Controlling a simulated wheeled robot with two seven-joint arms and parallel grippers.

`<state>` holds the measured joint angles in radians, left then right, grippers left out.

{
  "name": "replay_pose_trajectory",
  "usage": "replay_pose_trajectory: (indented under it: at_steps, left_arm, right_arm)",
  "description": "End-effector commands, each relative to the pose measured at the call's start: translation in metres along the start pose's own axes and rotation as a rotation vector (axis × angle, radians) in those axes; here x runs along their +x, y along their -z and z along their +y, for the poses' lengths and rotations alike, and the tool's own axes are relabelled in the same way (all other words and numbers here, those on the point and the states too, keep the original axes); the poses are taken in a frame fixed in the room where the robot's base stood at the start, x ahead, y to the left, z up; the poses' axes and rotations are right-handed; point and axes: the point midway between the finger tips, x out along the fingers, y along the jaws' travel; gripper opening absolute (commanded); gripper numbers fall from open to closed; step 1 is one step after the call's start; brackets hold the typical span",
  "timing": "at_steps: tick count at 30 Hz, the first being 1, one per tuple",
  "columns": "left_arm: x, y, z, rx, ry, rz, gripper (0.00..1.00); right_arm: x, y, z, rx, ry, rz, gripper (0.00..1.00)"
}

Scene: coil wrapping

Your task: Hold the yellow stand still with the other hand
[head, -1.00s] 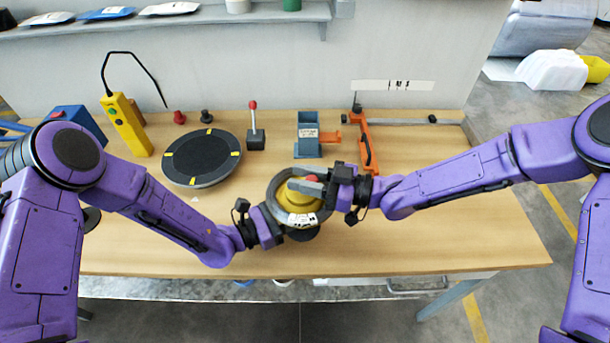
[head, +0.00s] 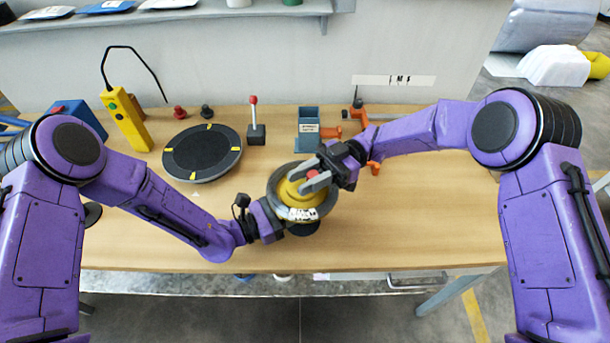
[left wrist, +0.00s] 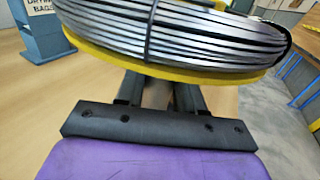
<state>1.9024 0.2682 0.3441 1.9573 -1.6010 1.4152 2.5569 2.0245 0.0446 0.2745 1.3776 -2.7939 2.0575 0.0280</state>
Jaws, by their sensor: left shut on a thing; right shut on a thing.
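The yellow stand (head: 290,191) is at the front middle of the table, with a grey coil (head: 276,205) lying around it. A white label shows on the coil's front. My right gripper (head: 313,181) is over the top of the stand, its grey fingers shut around the small red top piece (head: 314,174). My left gripper (head: 282,229) is low at the coil's left front side. In the left wrist view its dark fingers (left wrist: 158,95) reach beneath the stand's yellow disc (left wrist: 190,74), under the strapped coil (left wrist: 185,38). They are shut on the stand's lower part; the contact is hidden.
A round black turntable (head: 203,152) with yellow marks lies to the left. Behind are a yellow pendant (head: 126,120), a red-knobbed lever (head: 256,132) and a blue-grey box (head: 308,130). The table's front right is clear.

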Motion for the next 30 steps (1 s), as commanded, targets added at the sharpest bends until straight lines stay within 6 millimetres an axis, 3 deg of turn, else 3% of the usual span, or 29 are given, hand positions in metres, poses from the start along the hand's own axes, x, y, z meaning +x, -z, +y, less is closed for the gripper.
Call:
replay_pose_trajectory:
  at_steps: [22, 23, 24, 25, 30]
  left_arm:
    - [-0.0006, 0.0005, 0.0008, -0.002, -0.003, 0.000, 0.00]
    - [-0.0005, 0.0005, 0.0008, -0.002, -0.003, 0.000, 0.00]
    - [-0.0005, 0.0005, 0.0008, -0.002, -0.003, 0.000, 0.00]
    - [-0.0005, 0.0005, 0.0007, -0.002, -0.002, 0.000, 0.00]
    - [-0.0005, 0.0005, 0.0007, -0.002, -0.002, 0.000, 0.00]
  right_arm:
    - [0.0005, -0.0016, -0.0016, 0.006, 0.087, -0.008, 0.02]
    - [0.0005, -0.0016, -0.0016, 0.006, 0.087, -0.007, 0.35]
    - [0.0006, -0.0015, -0.0016, 0.006, 0.087, -0.007, 0.48]
    - [0.0006, -0.0014, -0.0016, 0.006, 0.087, -0.007, 0.53]
    - [0.0006, -0.0008, -0.0013, 0.005, 0.086, -0.006, 0.53]
